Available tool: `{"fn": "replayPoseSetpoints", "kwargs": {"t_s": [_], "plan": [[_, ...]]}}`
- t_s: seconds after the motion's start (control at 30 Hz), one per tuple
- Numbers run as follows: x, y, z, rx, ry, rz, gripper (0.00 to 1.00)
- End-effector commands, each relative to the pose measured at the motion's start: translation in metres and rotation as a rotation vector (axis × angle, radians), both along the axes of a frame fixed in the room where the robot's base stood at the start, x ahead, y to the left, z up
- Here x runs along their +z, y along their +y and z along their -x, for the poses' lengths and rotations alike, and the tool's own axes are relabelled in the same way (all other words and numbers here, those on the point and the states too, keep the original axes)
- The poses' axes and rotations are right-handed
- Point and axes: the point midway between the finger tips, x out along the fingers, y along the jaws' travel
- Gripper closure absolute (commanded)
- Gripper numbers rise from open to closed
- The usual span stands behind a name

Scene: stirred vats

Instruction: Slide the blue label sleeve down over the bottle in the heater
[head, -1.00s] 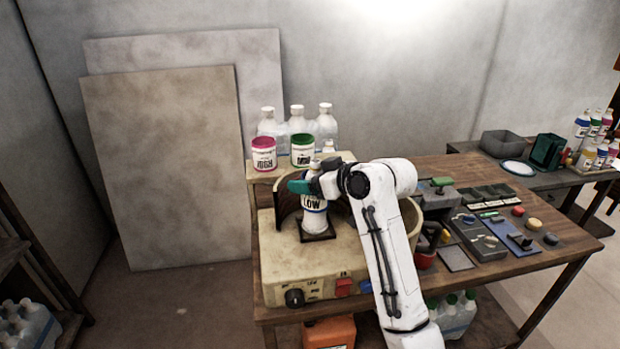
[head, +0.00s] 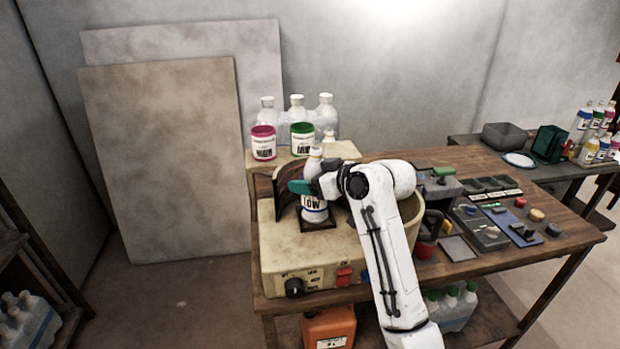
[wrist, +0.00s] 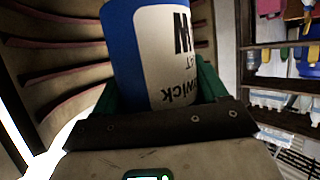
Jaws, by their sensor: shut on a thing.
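The white bottle (head: 315,158) stands upright in the heater (head: 312,258), its cap and neck above my gripper and a white strip of it below the sleeve. The label sleeve (head: 313,202), white with dark lettering and a blue band, sits around the bottle's lower body. My gripper (head: 304,187), with teal fingers, is shut on the sleeve and hides its upper part. In the wrist view the sleeve (wrist: 130,45) shows blue and white between the green fingers. The bottle inside is hidden there.
Brown curved walls (head: 284,190) stand open behind the bottle. Jars with pink (head: 263,143) and green (head: 302,139) lids stand on the ledge behind. Tools and small parts lie on the bench (head: 540,205) at right. Tall boards (head: 165,160) lean on the wall at left.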

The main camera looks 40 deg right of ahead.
Motion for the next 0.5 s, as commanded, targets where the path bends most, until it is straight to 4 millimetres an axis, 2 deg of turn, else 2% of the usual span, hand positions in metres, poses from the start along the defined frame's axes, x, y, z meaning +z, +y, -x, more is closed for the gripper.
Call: {"fn": "replayPoseSetpoints", "kwargs": {"t_s": [0.5], "plan": [[-0.017,0.0,0.0,0.0,0.0,0.0,0.38]]}}
